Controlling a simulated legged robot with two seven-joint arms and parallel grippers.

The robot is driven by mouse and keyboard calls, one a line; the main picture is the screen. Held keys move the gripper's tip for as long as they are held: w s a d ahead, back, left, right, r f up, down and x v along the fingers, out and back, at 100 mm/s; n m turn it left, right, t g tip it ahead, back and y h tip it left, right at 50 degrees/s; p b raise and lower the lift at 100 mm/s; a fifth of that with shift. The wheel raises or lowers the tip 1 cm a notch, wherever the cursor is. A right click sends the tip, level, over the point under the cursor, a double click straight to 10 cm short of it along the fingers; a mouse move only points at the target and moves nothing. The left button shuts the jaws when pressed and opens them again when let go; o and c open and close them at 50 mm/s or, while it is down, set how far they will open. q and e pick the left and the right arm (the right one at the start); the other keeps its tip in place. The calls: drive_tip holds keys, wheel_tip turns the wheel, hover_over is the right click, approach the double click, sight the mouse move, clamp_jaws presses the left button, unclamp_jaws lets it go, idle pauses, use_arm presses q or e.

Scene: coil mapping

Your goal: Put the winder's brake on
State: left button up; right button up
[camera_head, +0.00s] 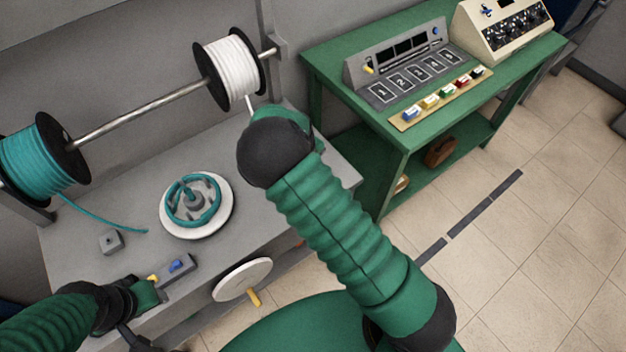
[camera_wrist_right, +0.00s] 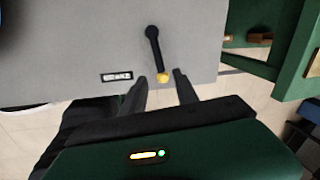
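The brake lever (camera_wrist_right: 154,48) is a black arm with a yellow knob (camera_wrist_right: 162,77) at its lower end, on the grey bench top in the right wrist view. A small label (camera_wrist_right: 116,76), apparently reading BRAKE, is left of it. My right gripper (camera_wrist_right: 161,86) is open, with one finger on each side of the knob; I cannot tell if either touches. My own right arm hides this gripper and the lever in the head view. The winder's round white plate (camera_head: 224,222) carries a teal coil (camera_head: 181,217). My left gripper (camera_head: 143,300) is by a small button box (camera_head: 181,270); its opening is unclear.
A teal spool (camera_head: 40,160) and a white spool (camera_head: 234,70) hang on a rod above the bench. A white crank wheel (camera_head: 240,279) with a yellow handle is at the bench front. A green table (camera_head: 330,85) with panels stands to the right. A small grey block (camera_head: 111,242) sits on the bench.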

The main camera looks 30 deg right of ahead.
wheel_tip(320, 180, up, 9)
drive_tip(key=a, duration=0.1)
drive_tip(key=shift+s+a+r, duration=0.15)
drive_tip(key=shift+s+a, duration=0.1)
drive_tip(key=shift+a, duration=0.1)
